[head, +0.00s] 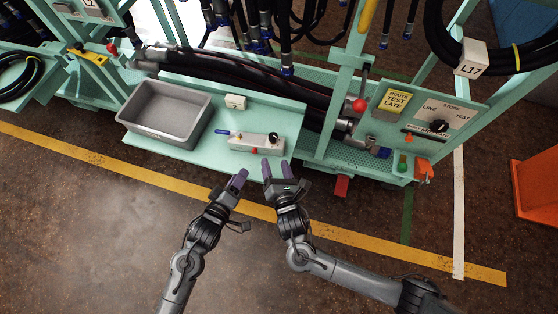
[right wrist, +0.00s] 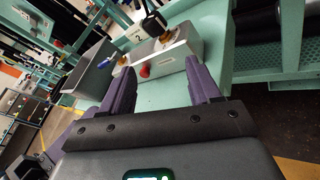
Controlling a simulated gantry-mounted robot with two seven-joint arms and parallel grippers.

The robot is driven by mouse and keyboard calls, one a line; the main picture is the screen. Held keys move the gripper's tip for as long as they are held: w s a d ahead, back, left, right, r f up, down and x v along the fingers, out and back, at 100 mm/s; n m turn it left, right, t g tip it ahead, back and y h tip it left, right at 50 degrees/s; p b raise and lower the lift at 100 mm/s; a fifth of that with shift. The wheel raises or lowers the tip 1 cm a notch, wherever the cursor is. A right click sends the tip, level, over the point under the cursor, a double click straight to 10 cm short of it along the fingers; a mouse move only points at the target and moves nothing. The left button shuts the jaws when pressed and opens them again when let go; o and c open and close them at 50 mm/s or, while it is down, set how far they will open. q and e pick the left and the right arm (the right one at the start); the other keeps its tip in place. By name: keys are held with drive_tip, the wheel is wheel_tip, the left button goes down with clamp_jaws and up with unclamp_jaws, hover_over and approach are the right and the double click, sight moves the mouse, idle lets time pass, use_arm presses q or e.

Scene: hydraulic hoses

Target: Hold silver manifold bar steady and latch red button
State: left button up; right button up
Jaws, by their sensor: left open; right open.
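The silver manifold bar (head: 243,142) lies on the green bench shelf, with a black knob near its right end. The red button (head: 254,150) is on its front side; it also shows in the right wrist view (right wrist: 144,71). My right gripper (head: 276,167) is open and empty just in front of the bar's right half, and the bar (right wrist: 172,62) shows beyond its fingertips in the right wrist view. My left gripper (head: 239,180) is in front of the shelf edge, left of my right gripper, apart from the bar. It is open; its fingers overlap in the head view.
A grey bin (head: 166,112) stands left of the bar. A blue-tipped item (head: 226,132) lies beside the bar's left end, and a small pale box (head: 235,102) sits behind it. A green post and a red-knobbed lever (head: 360,104) stand to the right. Hoses run behind the shelf.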

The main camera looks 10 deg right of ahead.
sight(257, 143)
drive_tip(key=n, duration=0.1)
drive_tip(key=n+t, duration=0.1)
drive_tip(key=n, duration=0.1)
drive_tip(key=w+d+r+n+t, duration=0.1)
drive_tip(key=shift+n, duration=0.4)
drive_tip(key=shift+w+r, duration=0.1)
drive_tip(key=shift+w, duration=0.05)
drive_tip(key=shift+n, duration=0.3)
drive_tip(key=w, duration=1)
drive_tip(key=shift+w+a, duration=0.2)
drive_tip(key=shift+w, duration=0.05)
clamp_jaws()
use_arm(q)
clamp_jaws()
idle(0.4)
idle(0.5)
